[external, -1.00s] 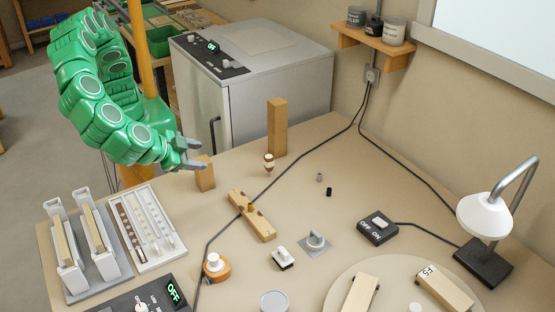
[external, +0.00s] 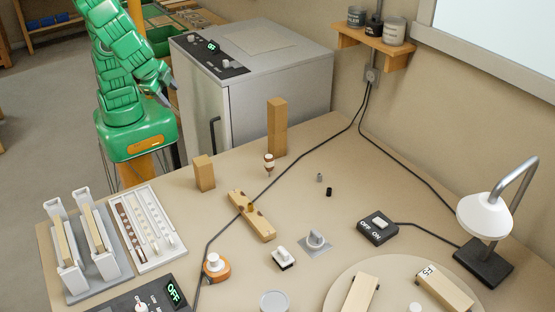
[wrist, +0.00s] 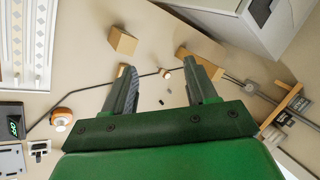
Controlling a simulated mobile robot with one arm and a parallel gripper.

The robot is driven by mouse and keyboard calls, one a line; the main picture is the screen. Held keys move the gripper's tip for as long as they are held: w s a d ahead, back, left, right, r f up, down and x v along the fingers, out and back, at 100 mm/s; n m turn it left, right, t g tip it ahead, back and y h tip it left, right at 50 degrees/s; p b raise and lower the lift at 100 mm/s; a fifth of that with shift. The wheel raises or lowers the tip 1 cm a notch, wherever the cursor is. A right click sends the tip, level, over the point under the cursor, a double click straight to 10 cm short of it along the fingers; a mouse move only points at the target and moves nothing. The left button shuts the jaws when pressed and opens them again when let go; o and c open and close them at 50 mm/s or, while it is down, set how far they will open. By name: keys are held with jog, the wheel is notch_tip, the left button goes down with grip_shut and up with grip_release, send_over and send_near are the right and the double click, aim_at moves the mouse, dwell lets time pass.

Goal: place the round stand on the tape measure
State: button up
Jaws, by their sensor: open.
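An orange, rounded object that looks like the tape measure (external: 222,273) lies at the front left of the bench, with a small white round piece (external: 213,259) on its top. The tape measure also shows at the left of the wrist view (wrist: 62,124). I cannot tell for sure which thing is the round stand; a grey-white round piece (external: 274,301) stands at the front edge of the external view, partly cut off. My gripper (external: 165,86) is raised beside the grey cabinet, away from both. In the wrist view its fingers (wrist: 163,88) are apart with nothing held.
A short wooden block (external: 204,173), a tall wooden post (external: 277,127) and a small bottle (external: 268,165) stand towards the back. A notched wooden bar (external: 262,227) lies mid-bench. A black cable crosses the bench. A lamp (external: 485,218) stands right; racks (external: 85,250) stand left.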

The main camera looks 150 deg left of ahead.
jog(key=s+d+f+m+h, duration=0.1)
jog(key=s+d, duration=0.4)
jog(key=s, duration=0.5)
jog(key=s+d+m+t+h, duration=0.1)
jog(key=s+d+m+h, duration=0.3)
jog(key=s, duration=0.6)
jog(key=m, duration=0.2)
jog(key=shift+s+d+f+m, duration=0.15)
jog(key=shift+d+f+m, duration=0.15)
jog(key=shift+d+f, duration=0.1)
